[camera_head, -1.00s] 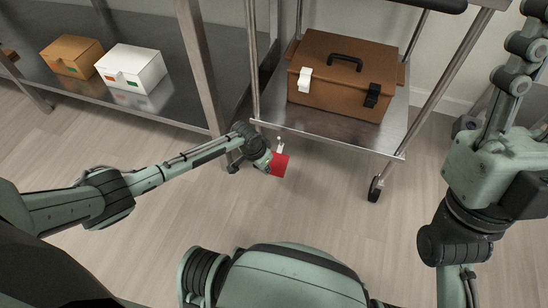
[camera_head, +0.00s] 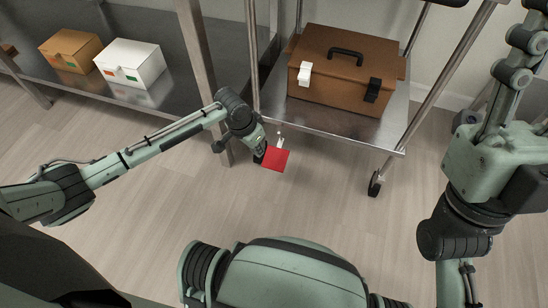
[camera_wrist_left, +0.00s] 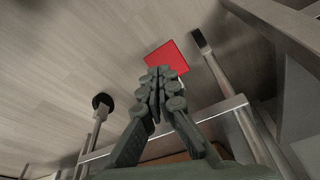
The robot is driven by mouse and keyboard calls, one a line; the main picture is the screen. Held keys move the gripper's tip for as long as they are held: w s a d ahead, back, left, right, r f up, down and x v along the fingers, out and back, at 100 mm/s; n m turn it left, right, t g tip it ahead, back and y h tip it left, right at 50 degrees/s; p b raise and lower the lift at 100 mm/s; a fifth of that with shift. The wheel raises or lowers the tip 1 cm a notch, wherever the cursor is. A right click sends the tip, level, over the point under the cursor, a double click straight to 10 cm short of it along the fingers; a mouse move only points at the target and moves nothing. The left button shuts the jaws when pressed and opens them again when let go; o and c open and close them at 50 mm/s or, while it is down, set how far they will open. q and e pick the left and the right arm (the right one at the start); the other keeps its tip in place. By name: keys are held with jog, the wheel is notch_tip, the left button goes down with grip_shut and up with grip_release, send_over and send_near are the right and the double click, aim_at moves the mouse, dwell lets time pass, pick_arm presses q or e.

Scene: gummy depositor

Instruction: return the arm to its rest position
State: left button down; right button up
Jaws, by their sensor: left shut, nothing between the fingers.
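My left gripper (camera_head: 260,152) is in front of the cart's lower left corner, dark and small in the head view. In the left wrist view its two fingers (camera_wrist_left: 160,78) are shut together, with nothing between the tips. A red square tag (camera_head: 275,159) with a small white piece above it shows right beside the left gripper. In the wrist view the red tag (camera_wrist_left: 167,58) appears just beyond the fingertips; I cannot tell whether they touch. My right gripper (camera_head: 512,80) is raised at the right edge, partly cut off, and its jaw opening is unclear.
A metal cart (camera_head: 330,125) holds a brown case (camera_head: 345,75) with a black handle. A steel shelf (camera_head: 205,85) at left carries an orange-brown box (camera_head: 70,50) and a white box (camera_head: 130,64). A shelf post stands close behind my left wrist. The floor in front is clear.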

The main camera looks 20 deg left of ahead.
pick_arm(q)
jog(key=shift+s+r, duration=0.15)
jog(key=shift+r, duration=0.2)
dwell(0.3)
